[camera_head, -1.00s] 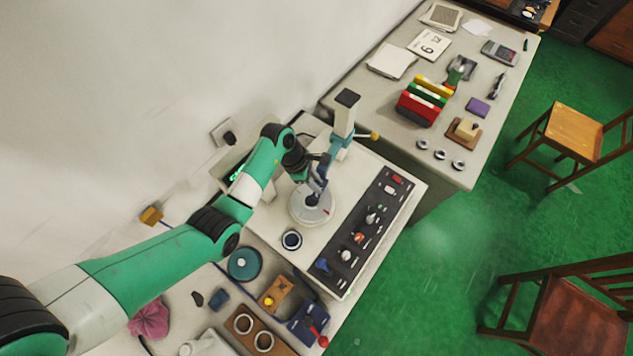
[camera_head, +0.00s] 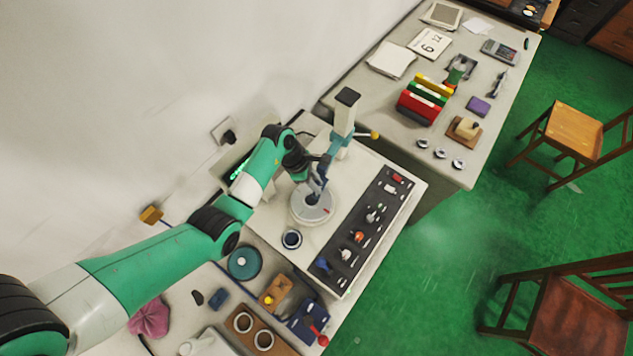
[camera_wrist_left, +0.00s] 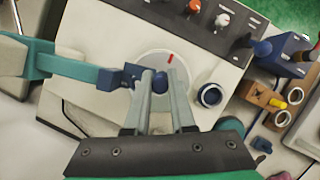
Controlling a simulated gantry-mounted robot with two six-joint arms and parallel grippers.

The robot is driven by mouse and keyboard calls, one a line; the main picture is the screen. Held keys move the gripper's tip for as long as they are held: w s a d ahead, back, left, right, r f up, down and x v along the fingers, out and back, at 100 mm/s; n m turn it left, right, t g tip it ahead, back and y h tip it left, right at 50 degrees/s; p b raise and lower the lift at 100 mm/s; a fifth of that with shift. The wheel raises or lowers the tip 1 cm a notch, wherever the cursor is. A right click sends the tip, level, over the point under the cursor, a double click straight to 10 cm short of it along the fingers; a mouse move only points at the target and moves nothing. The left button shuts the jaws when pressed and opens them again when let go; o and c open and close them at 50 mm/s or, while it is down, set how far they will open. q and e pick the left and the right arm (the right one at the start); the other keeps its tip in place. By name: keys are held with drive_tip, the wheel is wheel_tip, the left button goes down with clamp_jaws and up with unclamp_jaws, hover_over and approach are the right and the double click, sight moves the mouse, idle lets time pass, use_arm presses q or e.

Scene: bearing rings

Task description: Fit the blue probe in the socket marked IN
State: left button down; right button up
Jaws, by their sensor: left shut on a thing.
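My left gripper (camera_wrist_left: 157,99) is shut on a small dark-blue piece with a rounded top, which looks like the blue probe (camera_wrist_left: 160,82). In the head view the gripper (camera_head: 313,194) is low over the round grey turntable (camera_head: 306,214). A teal arm (camera_wrist_left: 85,70) from the column ends in a blue block (camera_wrist_left: 131,77), close beside the held piece; I cannot tell whether they touch. No IN marking is readable, and the socket openings are hidden or too small. My right gripper is not in view.
A dark ring (camera_head: 291,239) sits on the pale instrument top. The upright column (camera_head: 344,118) stands behind the gripper. A blue box (camera_head: 307,322) and a brown ring holder (camera_head: 244,344) are nearer.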

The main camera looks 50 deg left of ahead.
use_arm(q)
drive_tip(key=shift+f+b, duration=1.2)
drive_tip(key=shift+f, duration=0.65)
drive_tip(key=c, duration=0.7)
unclamp_jaws()
drive_tip(key=shift+a+r, duration=0.15)
drive_tip(key=shift+r, duration=0.2)
drive_tip(key=p+v, duration=0.2)
drive_tip(key=v, duration=0.9)
drive_tip(key=shift+s+f, duration=0.1)
drive_tip(key=shift+s, duration=0.05)
